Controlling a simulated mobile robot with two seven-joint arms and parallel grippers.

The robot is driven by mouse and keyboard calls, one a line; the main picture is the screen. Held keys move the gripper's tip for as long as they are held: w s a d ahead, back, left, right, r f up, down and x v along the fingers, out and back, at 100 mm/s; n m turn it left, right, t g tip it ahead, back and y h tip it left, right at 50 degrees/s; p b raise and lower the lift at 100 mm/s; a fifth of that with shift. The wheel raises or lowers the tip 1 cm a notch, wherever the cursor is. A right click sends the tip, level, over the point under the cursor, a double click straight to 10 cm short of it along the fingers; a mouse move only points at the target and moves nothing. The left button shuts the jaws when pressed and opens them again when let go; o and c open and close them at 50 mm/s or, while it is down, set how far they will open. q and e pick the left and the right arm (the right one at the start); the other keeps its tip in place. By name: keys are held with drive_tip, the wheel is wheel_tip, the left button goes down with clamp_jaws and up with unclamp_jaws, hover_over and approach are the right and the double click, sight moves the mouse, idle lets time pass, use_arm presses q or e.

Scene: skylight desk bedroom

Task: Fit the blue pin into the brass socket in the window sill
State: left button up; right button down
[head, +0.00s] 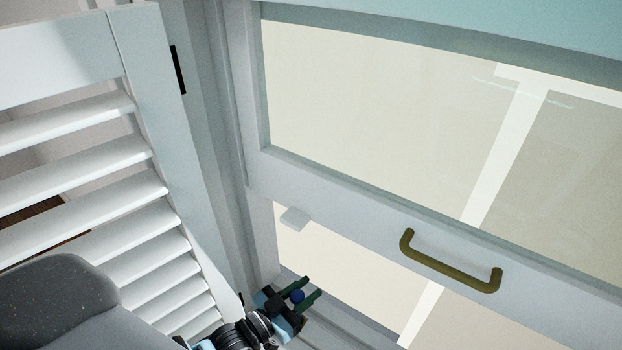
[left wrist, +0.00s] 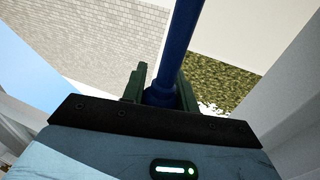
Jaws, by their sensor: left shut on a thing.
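My left gripper (head: 304,294) is at the bottom of the head view, low beside the window frame at the sill. It is shut on the blue pin (head: 297,296), of which only a small round end shows there. In the left wrist view the blue pin (left wrist: 181,45) is a long shaft with a wider collar near the gripper fingers (left wrist: 160,90), running up out of the picture. The window sill (head: 345,325) shows as a pale strip under the sash, partly hidden by the gripper. I cannot make out the brass socket in either view. My right gripper is not in view.
A window sash with a brass handle (head: 450,262) spans the right side. A white louvred shutter (head: 150,215) stands open at the left, close to my left arm. A small white block (head: 295,219) sits at the sash's lower edge. Below the sash is an opening.

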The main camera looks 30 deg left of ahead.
use_arm(q)
drive_tip(key=shift+s+f, duration=0.1)
drive_tip(key=shift+f, duration=0.4)
drive_tip(key=o, duration=1)
drive_tip(key=shift+r, duration=0.1)
drive_tip(key=shift+o, duration=0.2)
drive_tip(key=v, duration=0.7)
drive_tip(key=shift+s+d+r+b, duration=0.2)
drive_tip(key=shift+s+r+b, duration=0.1)
drive_tip(key=shift+s+b, duration=0.15)
drive_tip(key=shift+s+a, duration=0.1)
drive_tip(key=shift+s, duration=0.35)
drive_tip(key=shift+s+r, duration=0.1)
